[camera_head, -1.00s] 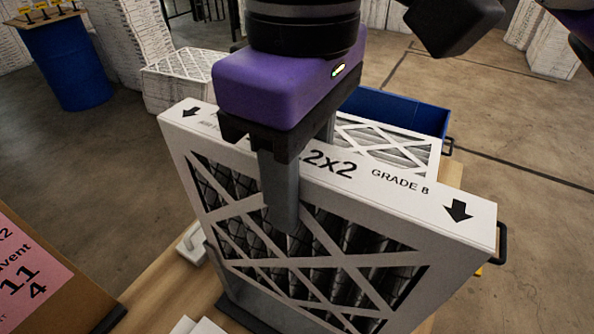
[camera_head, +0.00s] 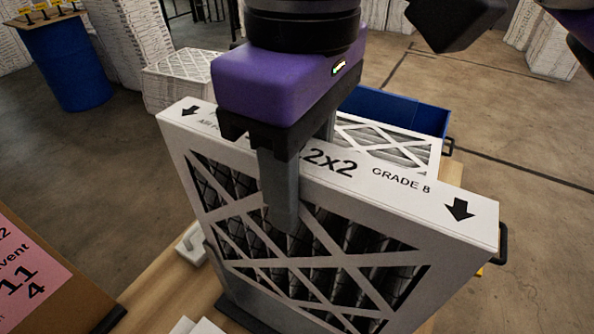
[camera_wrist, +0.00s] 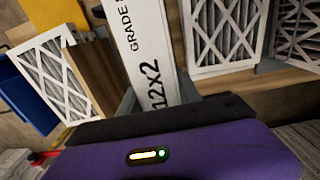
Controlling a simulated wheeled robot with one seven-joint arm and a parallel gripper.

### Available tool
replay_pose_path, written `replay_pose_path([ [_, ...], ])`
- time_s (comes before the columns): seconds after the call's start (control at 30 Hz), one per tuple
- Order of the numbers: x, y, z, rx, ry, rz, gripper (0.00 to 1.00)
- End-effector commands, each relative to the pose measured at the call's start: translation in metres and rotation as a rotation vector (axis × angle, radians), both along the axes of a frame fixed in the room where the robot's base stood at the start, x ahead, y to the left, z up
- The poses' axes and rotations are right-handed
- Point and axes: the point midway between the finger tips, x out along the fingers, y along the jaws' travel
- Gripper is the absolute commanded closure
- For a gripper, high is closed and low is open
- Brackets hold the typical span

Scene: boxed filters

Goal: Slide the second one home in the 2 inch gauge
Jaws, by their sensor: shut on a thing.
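A white-framed pleated filter (camera_head: 400,193), marked 12x2 and GRADE 8 with black arrows, stands upright on edge over the wooden bench. My gripper (camera_head: 302,175) is shut across its top edge, with one grey finger down the near mesh face and the other behind. The wrist view shows the filter's printed top edge (camera_wrist: 147,45) between the fingers. A dark base piece (camera_head: 243,315) shows at the filter's lower left. I cannot tell whether it is the 2 inch gauge or whether the filter sits in it; the filter's bottom edge is mostly out of view.
Another filter (camera_head: 388,147) stands behind, near a blue bin (camera_head: 405,110). A cardboard box with a pink label (camera_head: 25,270) is at the left. A white handle-like piece (camera_head: 192,246) lies beside the filter. More filters (camera_wrist: 222,35) show at the right in the wrist view.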

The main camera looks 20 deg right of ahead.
Motion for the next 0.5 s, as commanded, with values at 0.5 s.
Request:
replay_pose_path([
  [0.5, 0.0, 0.0, -0.015, 0.0, 0.0, 0.0, 1.0],
])
